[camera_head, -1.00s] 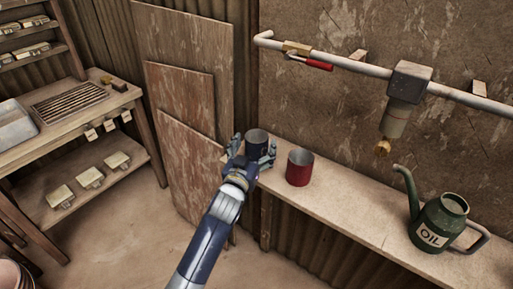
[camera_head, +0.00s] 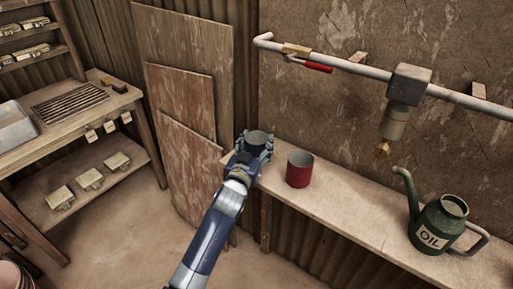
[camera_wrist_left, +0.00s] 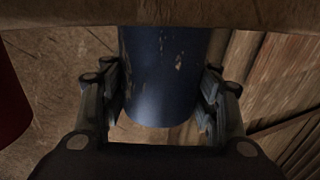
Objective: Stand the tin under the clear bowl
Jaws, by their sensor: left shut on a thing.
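A dark blue tin (camera_head: 257,137) stands at the left end of the wooden shelf. It also shows in the left wrist view (camera_wrist_left: 160,75), upright between the fingers. My left gripper (camera_head: 254,147) is shut on the blue tin, with a finger on each side. A red tin (camera_head: 299,170) stands on the shelf just right of it. A greyish, see-through-looking bowl (camera_head: 395,122) hangs under a grey block on the wall pipe, with a brass tip (camera_head: 382,149) at its bottom. The shelf below this tip is bare. My right gripper is not in view.
A green oil can (camera_head: 438,228) stands at the shelf's right, its spout reaching up near the bowl. The wooden shelf (camera_head: 345,201) is clear between the red tin and the can. A red-handled valve (camera_head: 318,67) is on the pipe. Boards (camera_head: 187,165) lean at the left.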

